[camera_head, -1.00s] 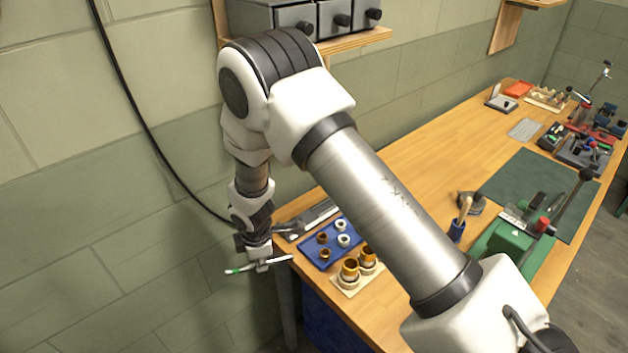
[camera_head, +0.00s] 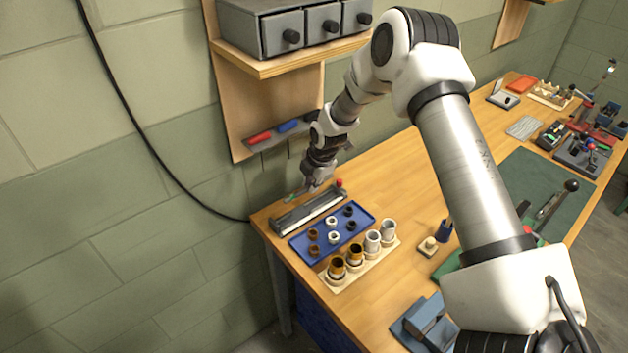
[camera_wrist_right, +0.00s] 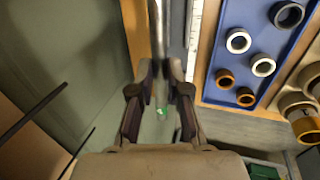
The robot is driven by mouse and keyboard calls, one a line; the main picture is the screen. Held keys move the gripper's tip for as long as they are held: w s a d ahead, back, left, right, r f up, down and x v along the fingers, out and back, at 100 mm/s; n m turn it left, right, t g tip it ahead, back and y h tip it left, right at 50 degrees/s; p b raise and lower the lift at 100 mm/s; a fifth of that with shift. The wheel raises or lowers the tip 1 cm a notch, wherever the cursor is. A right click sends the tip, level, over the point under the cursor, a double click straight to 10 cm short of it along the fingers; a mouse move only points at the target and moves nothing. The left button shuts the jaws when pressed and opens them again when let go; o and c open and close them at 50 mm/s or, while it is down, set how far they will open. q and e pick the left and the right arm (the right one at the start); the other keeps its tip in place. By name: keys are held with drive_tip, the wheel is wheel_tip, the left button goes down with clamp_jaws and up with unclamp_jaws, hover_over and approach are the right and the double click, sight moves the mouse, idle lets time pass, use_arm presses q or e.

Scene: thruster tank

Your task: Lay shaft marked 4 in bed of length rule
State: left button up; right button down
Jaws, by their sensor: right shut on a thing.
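My right gripper (camera_head: 303,192) is just above the back edge of the length rule (camera_head: 312,212) at the table's near left end. In the wrist view my right gripper (camera_wrist_right: 160,75) is shut on a thin metal shaft (camera_wrist_right: 158,28). The shaft has a green end (camera_wrist_right: 160,112) with a small pale mark that I cannot read. The shaft runs roughly parallel to the rule (camera_wrist_right: 196,35), to the left of its white scale in the wrist view. Whether it touches the bed I cannot tell. My left gripper is out of view.
A blue tray (camera_head: 338,249) with several rings lies right beside the rule. A pale block (camera_head: 370,268) with several cups stands in front of it. A wooden wall shelf (camera_head: 275,66) with grey drawers hangs above. The wall is close behind the rule.

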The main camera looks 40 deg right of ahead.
sight(310, 207)
drive_tip(key=f, duration=0.1)
drive_tip(key=f+b, duration=0.1)
drive_tip(key=f, duration=0.1)
drive_tip(key=shift+d+f+b, duration=0.25)
drive_tip(key=shift+d+b, duration=0.05)
drive_tip(key=shift+b, duration=0.1)
drive_tip(key=shift+a+f+b, duration=0.2)
drive_tip(key=shift+f+b, duration=0.7)
drive_tip(key=shift+f, duration=0.15)
drive_tip(key=shift+d+f+b, duration=0.1)
drive_tip(key=shift+f+b, duration=0.8)
drive_tip(key=shift+s, duration=0.1)
drive_tip(key=c, duration=1.1)
unclamp_jaws()
drive_tip(key=shift+o, duration=0.2)
